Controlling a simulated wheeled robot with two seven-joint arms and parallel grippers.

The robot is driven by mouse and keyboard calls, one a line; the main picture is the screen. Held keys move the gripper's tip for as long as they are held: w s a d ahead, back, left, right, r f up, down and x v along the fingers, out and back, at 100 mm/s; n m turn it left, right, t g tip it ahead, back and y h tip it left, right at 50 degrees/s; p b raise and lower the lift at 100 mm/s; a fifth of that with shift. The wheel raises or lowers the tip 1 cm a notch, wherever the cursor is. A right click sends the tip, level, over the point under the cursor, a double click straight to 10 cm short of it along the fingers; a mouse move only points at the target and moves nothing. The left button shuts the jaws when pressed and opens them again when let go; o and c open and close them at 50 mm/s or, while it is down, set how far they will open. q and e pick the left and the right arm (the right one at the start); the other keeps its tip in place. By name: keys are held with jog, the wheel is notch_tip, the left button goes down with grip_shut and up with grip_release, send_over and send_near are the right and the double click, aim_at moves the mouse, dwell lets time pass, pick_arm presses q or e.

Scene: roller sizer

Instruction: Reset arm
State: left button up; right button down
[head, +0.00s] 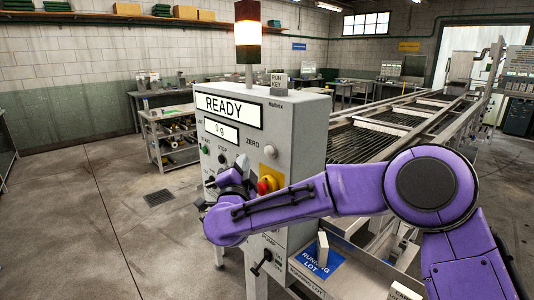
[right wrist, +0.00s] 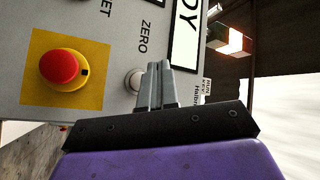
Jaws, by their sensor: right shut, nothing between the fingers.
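My right arm (head: 330,190) is purple and reaches from the right across the front of a grey control box (head: 300,130). My right gripper (head: 243,162) is at the panel face, partly hidden by its own wrist. In the right wrist view its fingers (right wrist: 158,68) are together and empty, next to the white ZERO button (right wrist: 133,80); I cannot tell whether they touch the panel. A red mushroom button (right wrist: 60,67) on a yellow plate is left of them. The box's display (head: 228,107) reads READY, and a smaller one reads 0 g. My left gripper is not in view.
A signal tower (head: 248,40) on the box glows pale in its middle section. A roller conveyor (head: 380,125) runs back to the right. A blue RUNNING LOT plate (head: 320,262) lies on a tray below my arm.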

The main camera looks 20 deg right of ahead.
dwell(0.4)
jog(key=s+d+f+n+g+y+b, duration=0.15)
jog(key=s+f, duration=0.35)
jog(key=f, duration=0.8)
jog(key=s+f+n+g+y, duration=0.3)
jog(key=s+f, duration=0.1)
jog(key=f, duration=0.8)
jog(key=s+f+n+g+y+b, duration=0.1)
jog(key=s+f+n+g+y, duration=0.3)
jog(key=f, duration=0.9)
jog(key=s+d+f+g+h+b, duration=0.1)
jog(key=s+d+f+g, duration=0.1)
jog(key=s+f, duration=0.4)
jog(key=s+d+f+n+g+h+b, duration=0.1)
jog(key=s+d+f, duration=0.4)
jog(key=s, duration=1)
jog(key=s+d+f+g+h+b, duration=0.1)
jog(key=s+d+f+g+b, duration=0.1)
jog(key=s+f, duration=0.6)
jog(key=s+d+g, duration=0.1)
jog(key=s+g, duration=0.1)
jog(key=shift+s+d+f, duration=0.3)
jog(key=shift+s+f, duration=0.05)
jog(key=shift+s, duration=0.05)
jog(key=shift+n, duration=0.25)
